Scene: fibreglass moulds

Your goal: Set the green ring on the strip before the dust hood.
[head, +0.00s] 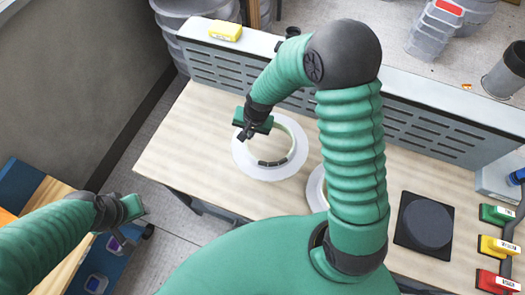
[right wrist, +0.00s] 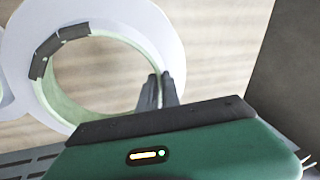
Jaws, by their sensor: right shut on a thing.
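The pale green ring (head: 294,147), with a dark segmented piece on its rim, is over a white disc (head: 243,165) on the wooden bench. My right gripper (head: 243,131) is shut on the ring's wall at its left side. In the right wrist view the dark fingers (right wrist: 162,90) pinch the wall of the ring (right wrist: 50,95). I cannot tell whether the ring touches the disc. The slotted grey panel (head: 215,75) along the bench's back looks like the dust hood; bare bench lies before it. My left gripper (head: 134,238) is open and empty, left of the bench.
A second white disc (head: 314,188) is partly hidden by my right arm. A black square pad (head: 425,225) and green, yellow and red labelled blocks (head: 497,245) are at the right. A yellow block (head: 225,31) lies on the panel's top ledge. The bench's left end (head: 175,150) is clear.

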